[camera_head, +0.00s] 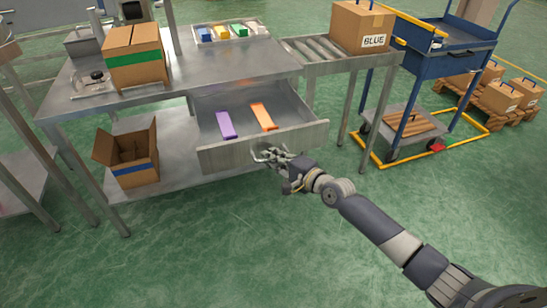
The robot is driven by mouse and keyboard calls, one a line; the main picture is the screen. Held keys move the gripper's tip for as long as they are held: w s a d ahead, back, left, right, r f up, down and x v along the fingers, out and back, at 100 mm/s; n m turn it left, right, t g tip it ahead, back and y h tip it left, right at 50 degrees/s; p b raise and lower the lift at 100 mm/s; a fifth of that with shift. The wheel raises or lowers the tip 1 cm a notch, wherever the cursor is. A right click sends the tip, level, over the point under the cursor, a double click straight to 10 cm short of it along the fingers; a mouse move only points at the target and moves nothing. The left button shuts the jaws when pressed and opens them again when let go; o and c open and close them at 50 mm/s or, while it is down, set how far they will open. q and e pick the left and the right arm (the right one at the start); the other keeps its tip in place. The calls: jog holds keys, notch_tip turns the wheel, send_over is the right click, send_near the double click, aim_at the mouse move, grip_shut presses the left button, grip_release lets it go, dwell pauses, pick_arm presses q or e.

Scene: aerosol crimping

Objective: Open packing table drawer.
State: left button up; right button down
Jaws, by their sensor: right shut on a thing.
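The packing table (215,72) is a grey metal table in the upper middle of the head view. Its drawer (222,158) is pulled out toward me, with the inside showing. A purple item (226,125) and an orange item (263,117) lie apart in the drawer. My right gripper (268,155) is at the right part of the drawer's front panel and is shut on the drawer handle, which the fingers mostly hide. My left gripper is not in view.
A green-taped box (134,57) and a tray of coloured items (232,33) are on the table. An open box (127,155) sits on the lower shelf. A roller conveyor (325,52) carries a BLUE box (362,26). A blue cart (440,60) stands right. The floor in front is clear.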

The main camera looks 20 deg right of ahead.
jog(key=shift+s, duration=0.15)
jog(key=c, duration=1.7)
grip_release()
jog(key=shift+o, duration=0.2)
jog(key=v, duration=1.2)
